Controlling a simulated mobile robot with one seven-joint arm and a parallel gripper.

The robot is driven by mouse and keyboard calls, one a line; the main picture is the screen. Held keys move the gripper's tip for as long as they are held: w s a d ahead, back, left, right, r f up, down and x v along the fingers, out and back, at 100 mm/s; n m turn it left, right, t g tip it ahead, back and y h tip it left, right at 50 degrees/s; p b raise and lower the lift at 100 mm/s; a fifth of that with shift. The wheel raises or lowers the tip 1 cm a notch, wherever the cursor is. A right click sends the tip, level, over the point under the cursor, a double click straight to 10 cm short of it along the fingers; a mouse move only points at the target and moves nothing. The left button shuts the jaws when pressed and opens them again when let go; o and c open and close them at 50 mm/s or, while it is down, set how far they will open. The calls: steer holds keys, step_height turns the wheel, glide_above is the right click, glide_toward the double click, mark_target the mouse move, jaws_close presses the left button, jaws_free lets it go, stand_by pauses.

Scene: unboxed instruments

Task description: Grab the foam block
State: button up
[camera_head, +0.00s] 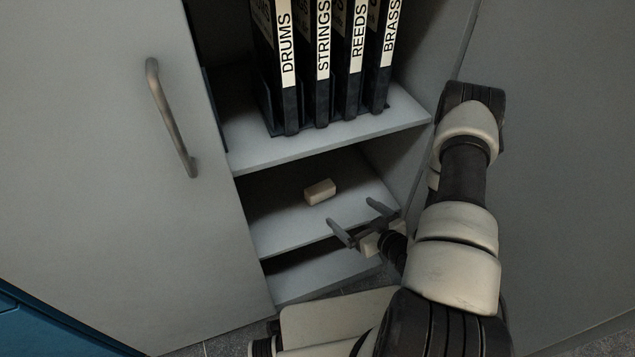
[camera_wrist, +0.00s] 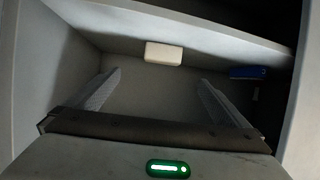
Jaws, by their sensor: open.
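The foam block (camera_head: 320,191) is a small cream-coloured block lying on the middle shelf of the open cabinet. In the wrist view the foam block (camera_wrist: 164,53) sits beyond my fingers, roughly midway between them. My gripper (camera_head: 354,220) is open and empty at the front edge of that shelf, to the lower right of the block and apart from it. In the wrist view both fingers of my gripper (camera_wrist: 158,88) are spread wide and point into the compartment.
The shelf above (camera_head: 330,141) carries several dark binders with labels such as DRUMS (camera_head: 287,60). A blue object (camera_wrist: 248,72) lies at the right of the compartment in the wrist view. A cabinet door with a handle (camera_head: 171,115) is at left.

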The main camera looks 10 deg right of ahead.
steer(key=b, duration=0.3)
glide_toward(324, 194)
steer(key=x, duration=0.5)
steer(key=shift+w+d+r, duration=0.1)
steer(key=shift+w, duration=0.2)
steer(key=x, duration=0.2)
steer(key=b+x, duration=0.1)
steer(key=x, duration=0.1)
steer(key=shift+a+f+b, duration=0.3)
steer(key=shift+w+a+f, duration=0.1)
steer(key=shift+w, duration=0.25)
steer(key=c, duration=1.1)
